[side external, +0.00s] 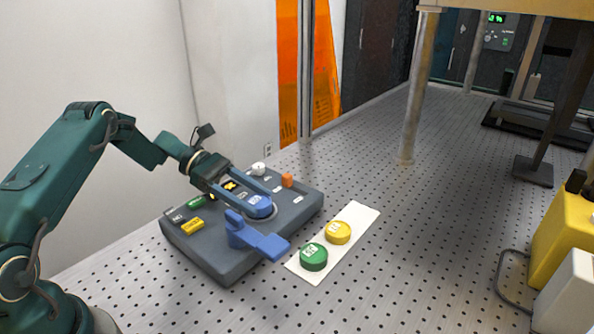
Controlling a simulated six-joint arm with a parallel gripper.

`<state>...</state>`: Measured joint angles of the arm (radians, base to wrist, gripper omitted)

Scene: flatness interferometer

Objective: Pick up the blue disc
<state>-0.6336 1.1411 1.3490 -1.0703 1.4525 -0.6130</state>
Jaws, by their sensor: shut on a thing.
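The blue disc (259,207) is at the right part of the grey instrument box (200,255), with a white label on its top. My gripper (256,202) reaches in from the left, low over the box, and its blue fingers are shut on the blue disc. The disc is at or just above a round seat on the box; I cannot tell whether it touches. A green disc (313,257) and a yellow disc (339,232) lie on a white strip (361,217) to the right of the box.
A blue lever-like part (262,242) sticks out at the box's front, close to my gripper. The box top also carries an orange block (287,180) and a white knob (258,168). A metal post (414,100) stands behind.

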